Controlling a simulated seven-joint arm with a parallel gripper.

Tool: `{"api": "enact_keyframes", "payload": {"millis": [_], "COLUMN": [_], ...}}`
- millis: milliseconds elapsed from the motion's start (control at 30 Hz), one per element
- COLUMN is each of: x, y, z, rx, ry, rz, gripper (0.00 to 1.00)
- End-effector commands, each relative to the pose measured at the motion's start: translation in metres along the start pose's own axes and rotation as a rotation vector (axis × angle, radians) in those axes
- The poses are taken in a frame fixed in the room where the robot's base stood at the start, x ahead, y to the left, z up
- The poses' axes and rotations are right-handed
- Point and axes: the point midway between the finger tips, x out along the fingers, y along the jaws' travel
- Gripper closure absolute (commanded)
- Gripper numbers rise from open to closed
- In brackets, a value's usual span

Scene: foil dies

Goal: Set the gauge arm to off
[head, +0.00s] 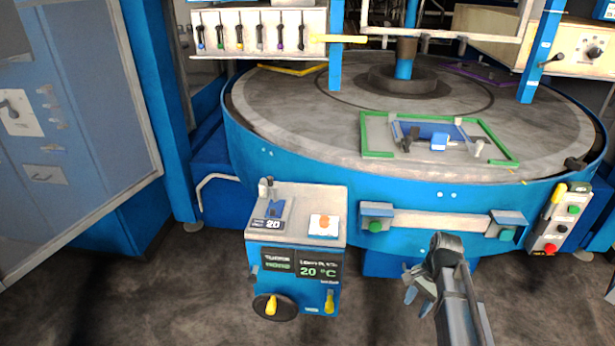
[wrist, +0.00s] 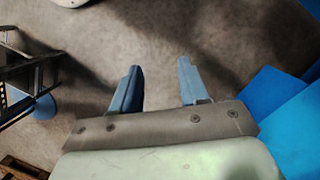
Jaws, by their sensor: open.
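No part carries a readable gauge-arm label, so I cannot tell for sure which it is. In the head view, a green-edged frame (head: 376,154) lies on the round table, with a small black upright part (head: 410,138) and a blue block (head: 439,142) inside it. A blue and grey control box (head: 296,240) stands in front, with a small blue lever (head: 274,208) on top and a yellow-handled dial (head: 271,304) on its front. My gripper (head: 416,284) is open and empty, right of the box and below the table rim. The wrist view shows its parted fingers (wrist: 160,78) over floor.
The large round table (head: 300,115) has a blue side wall. A bar with green buttons (head: 445,221) juts from it. A button panel (head: 559,219) is at the right. A row of coloured levers (head: 258,35) hangs at the back. Bare floor (head: 190,290) lies left of the box.

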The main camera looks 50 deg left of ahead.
Motion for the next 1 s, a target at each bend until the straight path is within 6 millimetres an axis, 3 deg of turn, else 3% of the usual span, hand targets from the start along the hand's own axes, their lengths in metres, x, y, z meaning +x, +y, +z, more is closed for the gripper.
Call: {"api": "enact_keyframes", "payload": {"millis": [33, 100, 533, 700, 1000], "x": [-0.018, -0.040, -0.181, -0.234, -0.311], "y": [-0.020, -0.040, -0.161, -0.229, -0.338], "z": [0.007, 0.019, 0.122, 0.166, 0.249], "rx": [-0.005, -0.006, -0.028, -0.070, -0.151], "ry": [0.010, 0.017, 0.058, 0.095, 0.176], "rz": [-0.009, -0.018, -0.073, -0.058, -0.020], "gripper": [0.56, 0.56, 0.56, 0.56, 0.56]}}
